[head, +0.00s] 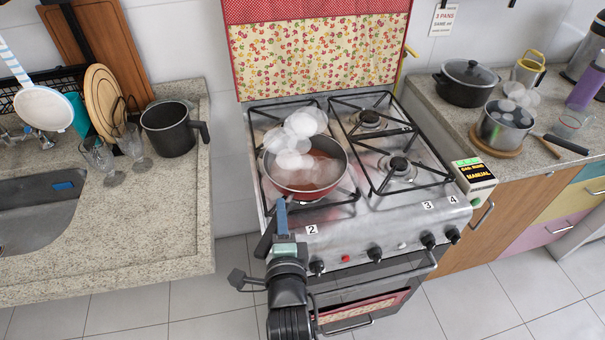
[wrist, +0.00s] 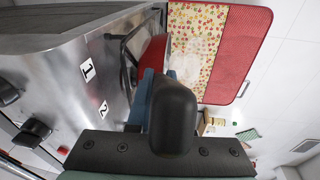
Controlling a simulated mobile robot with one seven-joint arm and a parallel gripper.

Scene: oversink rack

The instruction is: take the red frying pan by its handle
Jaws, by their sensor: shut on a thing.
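The red frying pan (head: 333,188) sits on the front left burner of the stove, with white steam rising over it and reddish-brown contents inside. Its red side also shows in the wrist view (wrist: 152,58). Its black handle (head: 266,234) points toward the front left edge of the stove. In the wrist view the handle's rounded end (wrist: 172,112) is close to the camera. My gripper (head: 281,208) is shut on the handle from the front, with blue fingers around it. The fingers are partly hidden behind the handle in the wrist view.
The stove (head: 400,215) has black grates and front knobs. Its raised cover (head: 320,55) stands behind. A dark pot (head: 168,128) and glasses stand on the left counter. A steaming saucepan (head: 503,130) and a lidded black pot (head: 465,85) are on the right counter.

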